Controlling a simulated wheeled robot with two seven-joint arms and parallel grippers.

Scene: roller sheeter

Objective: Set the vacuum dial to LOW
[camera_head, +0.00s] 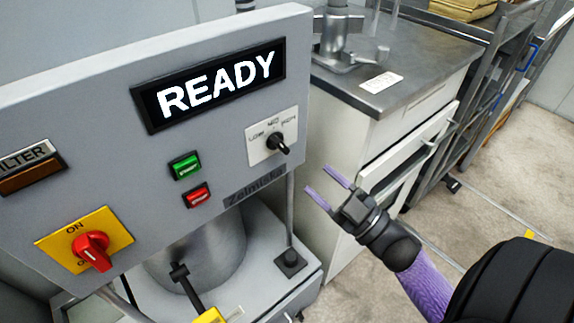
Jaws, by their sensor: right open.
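The vacuum dial (277,143) is a small black knob on a white plate marked LOW, MID and HIGH, at the right of the machine's grey front panel. Its pointer end leans to the lower right; I cannot tell for sure which mark it is set to. My right gripper (324,186) is open and empty, to the lower right of the dial and apart from it, with its purple fingers pointing up and left. My left gripper is not in view.
The panel has a READY display (208,87), a green button (185,166), a red button (197,195) and a red ON/OFF switch (92,250). A cabinet (420,85) with a grey top stands behind right. Open floor lies at the right.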

